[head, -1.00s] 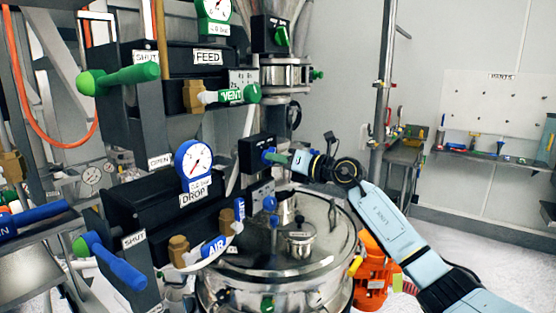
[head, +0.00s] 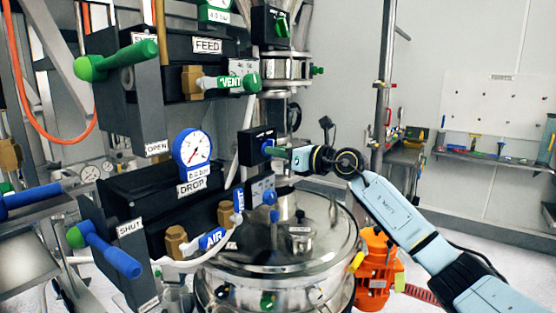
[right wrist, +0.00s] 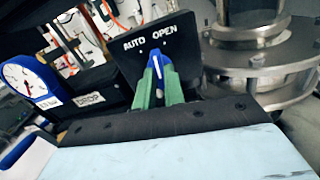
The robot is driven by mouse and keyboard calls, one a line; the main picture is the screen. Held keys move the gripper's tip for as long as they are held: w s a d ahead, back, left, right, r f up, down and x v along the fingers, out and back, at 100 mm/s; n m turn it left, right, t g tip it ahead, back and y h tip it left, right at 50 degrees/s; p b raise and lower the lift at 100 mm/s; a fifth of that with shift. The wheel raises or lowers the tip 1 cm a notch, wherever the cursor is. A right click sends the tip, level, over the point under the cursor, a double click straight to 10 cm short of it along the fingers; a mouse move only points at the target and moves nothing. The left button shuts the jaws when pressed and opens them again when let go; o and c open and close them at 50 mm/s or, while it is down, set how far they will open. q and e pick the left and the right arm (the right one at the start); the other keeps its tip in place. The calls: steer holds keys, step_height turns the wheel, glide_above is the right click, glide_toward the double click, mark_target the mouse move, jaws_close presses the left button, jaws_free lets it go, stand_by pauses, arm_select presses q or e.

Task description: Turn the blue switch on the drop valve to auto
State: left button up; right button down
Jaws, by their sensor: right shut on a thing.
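The blue switch (right wrist: 157,64) sits on a black panel (right wrist: 160,27) marked AUTO on the left and OPEN on the right. Its white-tipped pointer points up, roughly between the two words. My right gripper's green fingers (right wrist: 158,88) are on either side of the switch and shut on it in the right wrist view. In the head view, my right gripper (head: 277,152) reaches from the right to the switch box (head: 257,146) beside the DROP valve (head: 150,205). The fingers mostly hide the switch there. My left gripper is not in view.
The FEED valve block (head: 185,60) with a green handle is above. A blue dial gauge (head: 193,154) and a blue handle (head: 110,255) are at the DROP valve. A steel vessel (head: 285,245) stands below my right arm, with an orange motor (head: 375,265) to its right.

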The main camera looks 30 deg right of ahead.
steer(key=shift+n+b, duration=2.3)
steer(key=shift+n, duration=1.3)
steer(key=c, duration=1.5)
jaws_free()
steer(key=shift+b+v, duration=3.05)
steer(key=shift+v, duration=3.65)
